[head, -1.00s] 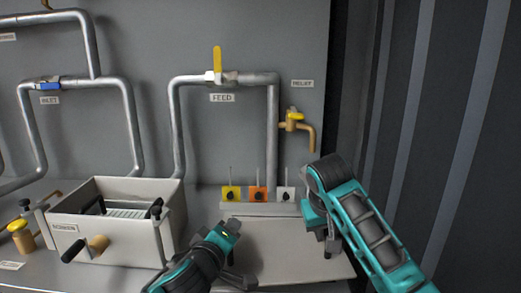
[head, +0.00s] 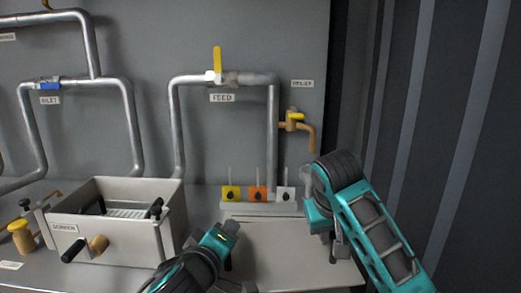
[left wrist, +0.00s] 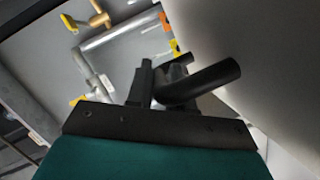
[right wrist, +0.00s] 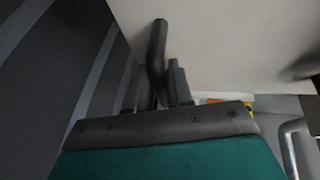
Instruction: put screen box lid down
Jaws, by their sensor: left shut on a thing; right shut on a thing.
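The screen box lid (head: 285,255) is a flat, pale grey plate at the lower middle right of the head view, to the right of the open screen box (head: 115,245). My left gripper (head: 230,265) is at the lid's left end, shut on a black handle that shows in the left wrist view (left wrist: 210,84). My right gripper (head: 333,240) is at the lid's right end, shut on the other black handle, seen in the right wrist view (right wrist: 157,45). The lid looks about level. I cannot tell whether its underside touches the bench.
The feed pipe (head: 272,135) and brass relief valve (head: 295,120) are on the wall behind. A dark ribbed wall (head: 440,120) is on the right.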

